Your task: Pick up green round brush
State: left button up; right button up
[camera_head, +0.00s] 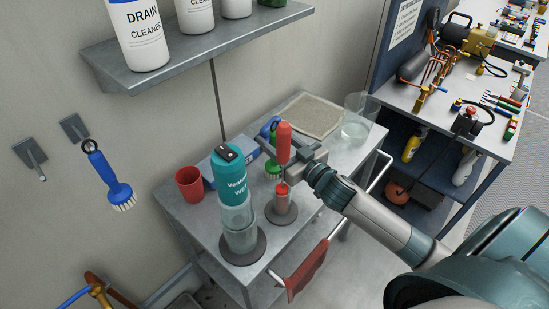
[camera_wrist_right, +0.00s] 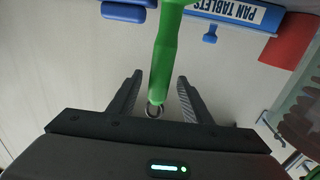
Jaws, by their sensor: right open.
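The green round brush (camera_head: 273,171) is on the grey cart, partly hidden behind a red-topped bottle and my right gripper. In the right wrist view its green handle (camera_wrist_right: 164,55) runs between the two fingers, with a metal ring at its end. My right gripper (camera_wrist_right: 160,80) is open, with a finger on each side of the handle and visible gaps to it. In the head view the right gripper (camera_head: 295,165) is over the cart beside the red-topped bottle. My left gripper is not in view.
On the cart (camera_head: 345,160) stand a teal-topped bottle (camera_head: 228,172), a red cup (camera_head: 189,183), a red-topped bottle (camera_head: 284,142), a clear container (camera_head: 358,117) and a tan mat (camera_head: 307,116). A blue brush (camera_head: 110,178) hangs on the wall. A shelf (camera_head: 200,50) holds cleaner bottles.

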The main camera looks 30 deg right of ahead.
jog(key=w, duration=0.1)
jog(key=w+p, duration=0.1)
jog(key=w, duration=0.2)
jog(key=shift+a+r+p, duration=0.2)
jog(key=shift+a+p, duration=0.1)
grip_shut()
